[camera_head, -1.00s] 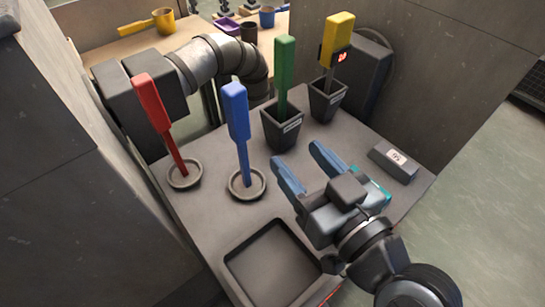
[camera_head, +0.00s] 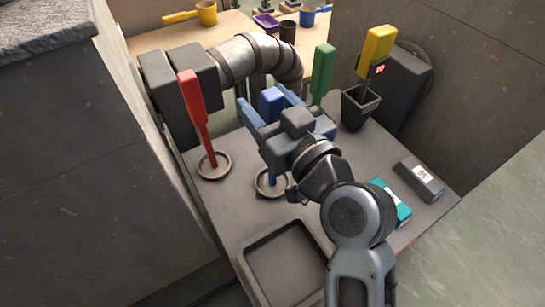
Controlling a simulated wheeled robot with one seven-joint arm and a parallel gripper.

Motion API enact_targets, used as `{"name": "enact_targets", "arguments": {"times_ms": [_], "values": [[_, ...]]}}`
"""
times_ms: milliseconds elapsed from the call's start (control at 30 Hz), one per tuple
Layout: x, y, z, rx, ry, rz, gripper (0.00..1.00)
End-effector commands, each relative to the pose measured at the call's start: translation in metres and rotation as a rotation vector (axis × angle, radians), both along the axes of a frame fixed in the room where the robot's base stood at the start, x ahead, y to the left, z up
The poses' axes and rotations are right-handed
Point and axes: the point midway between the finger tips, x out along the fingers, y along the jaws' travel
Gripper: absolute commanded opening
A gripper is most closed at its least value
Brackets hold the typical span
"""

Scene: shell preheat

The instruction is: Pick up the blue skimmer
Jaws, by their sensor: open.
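The blue skimmer (camera_head: 271,104) stands upright in a round grey dish (camera_head: 260,190) on the grey bench. Its blue handle top shows beyond my gripper, and its lower end shows below in the dish; the middle is hidden by the gripper. My gripper (camera_head: 268,112) is open, with its two blue fingers pointing away from me, one on each side of the handle as seen here. I cannot tell whether either finger touches it.
A red tool (camera_head: 194,98) stands in a dish to the left. A green tool (camera_head: 322,72) stands behind right, its holder hidden. A yellow tool (camera_head: 377,48) stands in a black cup (camera_head: 358,108). A teal box (camera_head: 398,207), a grey labelled block (camera_head: 420,178) and an empty tray (camera_head: 262,246) are nearer.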

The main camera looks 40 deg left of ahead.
Motion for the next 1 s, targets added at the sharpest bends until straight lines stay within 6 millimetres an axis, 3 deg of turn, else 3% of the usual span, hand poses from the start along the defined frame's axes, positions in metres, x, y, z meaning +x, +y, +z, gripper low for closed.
{"name": "enact_targets", "arguments": {"times_ms": [267, 833, 1000], "values": [[0.0012, 0.0024, -0.0006, -0.001, 0.0, -0.001, 0.59], [0.001, 0.0022, -0.0005, -0.001, 0.0, -0.001, 0.04], [0.0011, 0.0021, 0.0004, 0.001, -0.001, -0.001, 0.04]]}}
